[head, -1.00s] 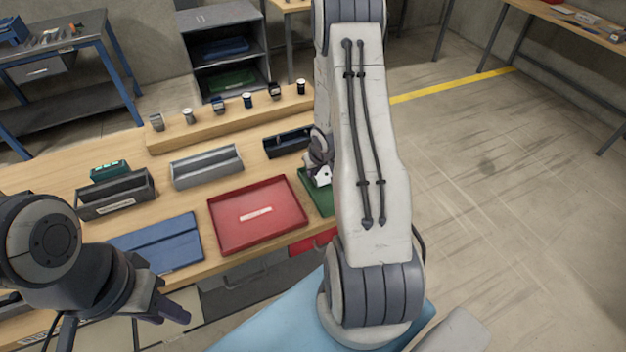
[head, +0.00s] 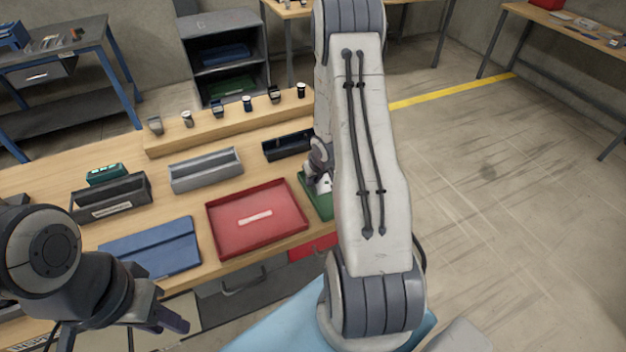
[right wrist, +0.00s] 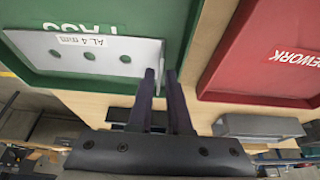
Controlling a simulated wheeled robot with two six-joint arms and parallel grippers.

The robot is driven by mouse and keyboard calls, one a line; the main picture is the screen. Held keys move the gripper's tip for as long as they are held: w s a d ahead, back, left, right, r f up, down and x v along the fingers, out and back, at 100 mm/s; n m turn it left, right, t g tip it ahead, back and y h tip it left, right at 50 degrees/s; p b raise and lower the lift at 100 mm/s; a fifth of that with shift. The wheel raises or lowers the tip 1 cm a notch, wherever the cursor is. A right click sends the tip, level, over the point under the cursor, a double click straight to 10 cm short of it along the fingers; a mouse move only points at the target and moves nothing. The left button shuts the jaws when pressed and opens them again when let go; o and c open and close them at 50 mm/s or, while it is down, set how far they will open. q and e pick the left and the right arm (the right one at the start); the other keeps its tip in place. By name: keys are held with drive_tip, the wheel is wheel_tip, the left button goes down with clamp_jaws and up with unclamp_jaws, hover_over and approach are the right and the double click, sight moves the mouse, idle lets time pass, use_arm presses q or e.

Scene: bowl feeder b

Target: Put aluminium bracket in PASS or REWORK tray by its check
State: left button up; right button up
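The aluminium bracket (right wrist: 90,53) is a pale plate with several holes and a label reading "AL 4 mm" in the right wrist view. It is at the green PASS tray (right wrist: 130,15), below the PASS lettering; whether it touches the tray floor I cannot tell. My right gripper (right wrist: 161,76) is shut on the bracket's edge, one finger on each side. In the head view the bracket (head: 323,186) shows beside my right arm, which hides much of the PASS tray (head: 316,200). The red REWORK tray (head: 257,244) is empty. My left gripper (head: 163,318) is empty, low at left; its finger gap is unclear.
Several small parts line a wooden ledge (head: 235,122) at the back.

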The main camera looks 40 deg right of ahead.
drive_tip(key=p+v, duration=0.4)
drive_tip(key=v, duration=0.8)
drive_tip(key=w+a+r+n, duration=0.1)
drive_tip(key=a+r+n, duration=0.2)
drive_tip(key=a+r, duration=0.6)
drive_tip(key=s+a+r+n+g+y, duration=0.1)
drive_tip(key=s+a+r+n+g, duration=0.1)
drive_tip(key=s+a, duration=0.8)
drive_tip(key=s+a+r+n+g+y, duration=0.1)
drive_tip(key=s+a+r+n, duration=0.4)
drive_tip(key=s+a, duration=0.6)
drive_tip(key=a+g, duration=0.1)
drive_tip(key=a, duration=0.2)
drive_tip(key=shift+a+r, duration=0.35)
drive_tip(key=shift+r, duration=0.05)
wheel_tip(320, 180, down, 7)
drive_tip(key=b, duration=0.7)
drive_tip(key=shift+w, duration=0.1)
